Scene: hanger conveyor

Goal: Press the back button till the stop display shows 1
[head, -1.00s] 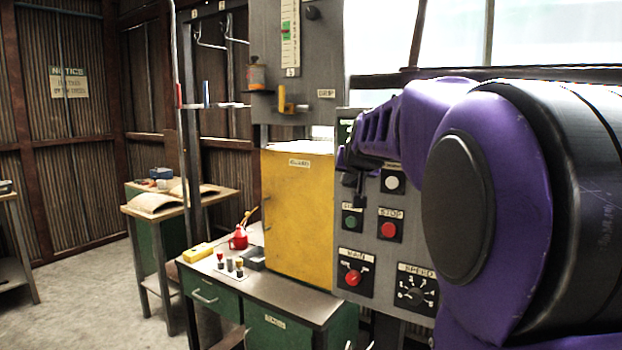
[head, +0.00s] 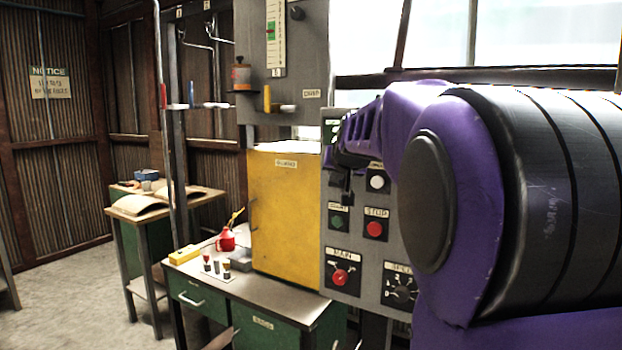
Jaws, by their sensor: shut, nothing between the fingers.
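The grey control panel (head: 357,252) stands right of centre in the head view. My gripper (head: 346,196) is shut and empty in front of its upper left part, fingers pointing down. A display (head: 331,126) shows at the panel's top left, mostly covered by my arm; I cannot read its number. A white button (head: 377,183) sits right of my fingers, its label partly covered. No button marked back can be made out; one may be hidden behind my gripper. I cannot tell whether the fingers touch the panel.
Below are a green start button (head: 338,219), a red stop button (head: 375,229), a red main switch (head: 340,277) and a speed dial (head: 402,291). A yellow cabinet (head: 285,220) stands left of the panel on a green bench (head: 262,323) with small items.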

